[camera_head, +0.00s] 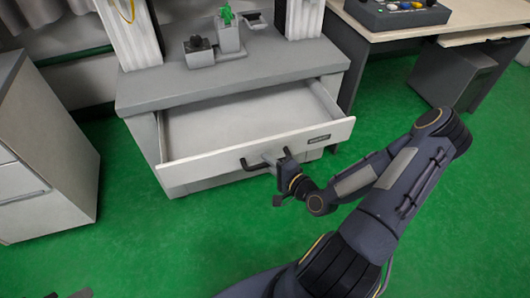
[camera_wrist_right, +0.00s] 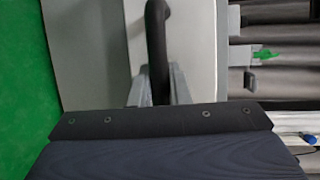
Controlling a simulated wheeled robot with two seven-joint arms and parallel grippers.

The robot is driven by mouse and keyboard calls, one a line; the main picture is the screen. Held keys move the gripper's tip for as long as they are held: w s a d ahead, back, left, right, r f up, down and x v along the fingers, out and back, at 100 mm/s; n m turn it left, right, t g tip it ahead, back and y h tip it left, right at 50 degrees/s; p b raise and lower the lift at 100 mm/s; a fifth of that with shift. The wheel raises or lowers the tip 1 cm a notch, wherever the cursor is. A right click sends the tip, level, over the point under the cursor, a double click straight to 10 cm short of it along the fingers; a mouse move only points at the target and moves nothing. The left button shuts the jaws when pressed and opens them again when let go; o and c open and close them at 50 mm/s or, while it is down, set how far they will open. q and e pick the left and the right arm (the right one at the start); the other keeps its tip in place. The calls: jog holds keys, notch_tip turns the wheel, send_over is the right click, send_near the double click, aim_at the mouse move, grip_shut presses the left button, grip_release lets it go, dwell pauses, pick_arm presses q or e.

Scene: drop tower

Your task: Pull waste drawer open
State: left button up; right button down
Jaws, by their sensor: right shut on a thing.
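The waste drawer (camera_head: 258,140) is pulled out from the grey tower base in the head view. Its inside looks empty. Its black bar handle (camera_head: 256,165) is on the front panel, and my right gripper (camera_head: 270,162) is shut on it. In the right wrist view the dark handle (camera_wrist_right: 157,45) runs between the two grey fingers of my right gripper (camera_wrist_right: 157,84). The white drawer front (camera_wrist_right: 193,45) shows behind it.
The grey tower top (camera_head: 240,72) above the drawer holds small fixtures and a green piece (camera_head: 227,15). A white cabinet (camera_head: 40,150) stands at the left. A desk (camera_head: 400,25) with a control box (camera_head: 397,10) is at the upper right. Green floor in front is clear.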

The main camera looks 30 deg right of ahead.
jog(key=shift+s+a, duration=0.1)
jog(key=shift+s, duration=0.45)
jog(key=c, duration=1.4)
grip_release()
jog(key=shift+o, duration=0.2)
jog(key=p+v, duration=0.1)
jog(key=v, duration=0.6)
jog(key=shift+s, duration=0.35)
